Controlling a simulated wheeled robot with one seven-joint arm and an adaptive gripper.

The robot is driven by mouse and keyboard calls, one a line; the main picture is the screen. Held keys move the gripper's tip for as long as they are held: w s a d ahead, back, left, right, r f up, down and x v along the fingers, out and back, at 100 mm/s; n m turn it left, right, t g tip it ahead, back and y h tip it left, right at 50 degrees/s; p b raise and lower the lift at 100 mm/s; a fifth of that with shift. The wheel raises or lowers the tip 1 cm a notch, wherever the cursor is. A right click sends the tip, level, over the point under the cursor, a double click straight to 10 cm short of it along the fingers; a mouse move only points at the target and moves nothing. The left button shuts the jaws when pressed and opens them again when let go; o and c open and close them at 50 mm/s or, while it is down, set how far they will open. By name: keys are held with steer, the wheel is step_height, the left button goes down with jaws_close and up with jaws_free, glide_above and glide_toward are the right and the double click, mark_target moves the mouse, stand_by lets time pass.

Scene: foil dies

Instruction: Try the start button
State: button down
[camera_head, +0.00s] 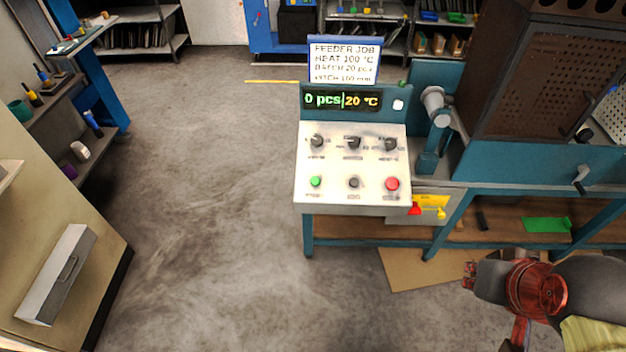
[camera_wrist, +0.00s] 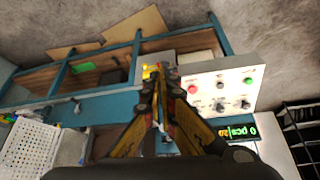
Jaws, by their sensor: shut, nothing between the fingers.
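A pale control panel (camera_head: 352,165) stands on a teal bench, with three dark knobs above a row of three buttons. The green button (camera_head: 316,181) is at the lower left, a dark one (camera_head: 354,183) in the middle and a red one (camera_head: 392,183) at the right. The display (camera_head: 342,100) reads "0 pcs" and "20 °C". In the wrist view the panel (camera_wrist: 208,82) is upside down, with its green button (camera_wrist: 248,81) at the right. My gripper (camera_wrist: 155,82) is shut and empty, apart from the panel. In the head view my arm is at the lower right.
A sign (camera_head: 344,62) above the display reads "FEEDER JOB, HEAT 100 °C, BATCH 20 pcs", its last line blurred. A brown perforated housing (camera_head: 520,85) stands right of the panel. A yellow plate (camera_head: 430,205) sits below it. The floor (camera_head: 200,210) left of the bench is clear.

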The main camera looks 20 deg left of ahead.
steer(key=w+a+r+n+t+y+p, duration=0.1)
steer(key=w+a+n+p, duration=0.35)
steer(key=w, duration=0.75)
steer(key=w+a+r+n+t+y+p, duration=0.15)
steer(key=w+a+n+p, duration=0.35)
steer(key=w, duration=0.7)
steer(key=w+a+f+n+p, duration=0.1)
steer(key=w+a+f+n, duration=0.15)
steer(key=a, duration=0.25)
steer(key=w+a+f+n+p, duration=0.1)
steer(key=w+a, duration=0.2)
steer(key=a, duration=0.2)
steer(key=s+a+f+n+y+p, duration=0.1)
steer(key=a+f+n+y+p, duration=0.1)
steer(key=a, duration=0.6)
steer(key=s+a+f+n+y+p, duration=0.1)
steer(key=a+f+n+y+p, duration=0.2)
steer(key=a+f+n, duration=0.3)
steer(key=a+f+y, duration=0.1)
steer(key=a, duration=0.2)
steer(key=shift+s+f, duration=0.15)
steer(key=shift+f, duration=0.15)
